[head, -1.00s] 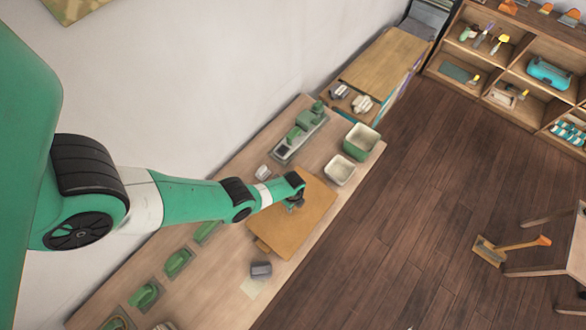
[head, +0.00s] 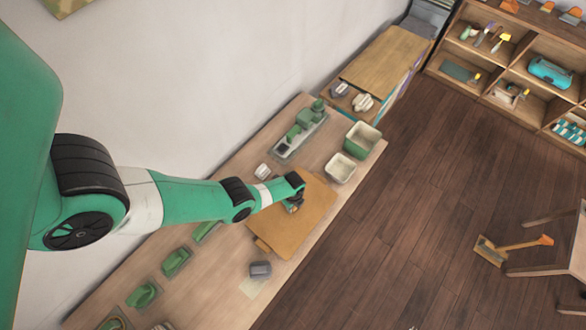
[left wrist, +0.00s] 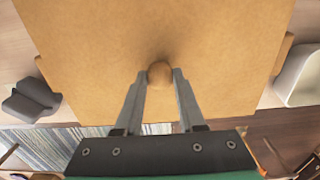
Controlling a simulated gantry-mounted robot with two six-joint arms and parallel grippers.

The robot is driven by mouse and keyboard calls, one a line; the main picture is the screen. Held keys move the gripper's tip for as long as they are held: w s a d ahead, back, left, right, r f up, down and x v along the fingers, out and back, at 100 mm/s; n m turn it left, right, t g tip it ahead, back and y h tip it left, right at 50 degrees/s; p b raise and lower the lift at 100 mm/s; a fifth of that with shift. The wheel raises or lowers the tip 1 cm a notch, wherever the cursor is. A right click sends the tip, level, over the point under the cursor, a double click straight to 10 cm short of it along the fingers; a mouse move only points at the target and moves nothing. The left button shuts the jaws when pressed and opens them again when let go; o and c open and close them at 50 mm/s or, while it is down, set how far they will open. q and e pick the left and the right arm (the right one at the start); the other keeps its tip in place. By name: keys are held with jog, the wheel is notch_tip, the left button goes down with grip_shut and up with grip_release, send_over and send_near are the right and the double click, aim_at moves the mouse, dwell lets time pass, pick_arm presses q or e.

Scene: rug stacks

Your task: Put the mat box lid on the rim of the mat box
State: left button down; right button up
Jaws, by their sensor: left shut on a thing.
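The mat box lid (head: 310,215) is a flat tan board lying level over the long wooden table in the head view. It fills most of the left wrist view (left wrist: 160,35). My left gripper (head: 294,207) is above the lid's middle. In the left wrist view its two fingers are shut on the lid's round knob (left wrist: 160,73). Tan pieces (left wrist: 285,52) stick out past the lid's two sides. The mat box itself is not clearly visible under the lid, and I cannot tell whether the lid touches a rim. My right gripper is not in view.
A green bin (head: 361,140) and a cream bin (head: 340,168) stand at the table's far end, beside a tray of green things (head: 299,132). A grey block (head: 260,269) sits near the lid's front corner. Several green items line the near left.

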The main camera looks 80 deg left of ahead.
pick_arm(q)
jog(key=shift+c, duration=2.1)
grip_release()
notch_tip(320, 180, up, 12)
jog(key=p, duration=1.1)
jog(key=shift+f+p, duration=0.2)
jog(key=shift+p, duration=0.2)
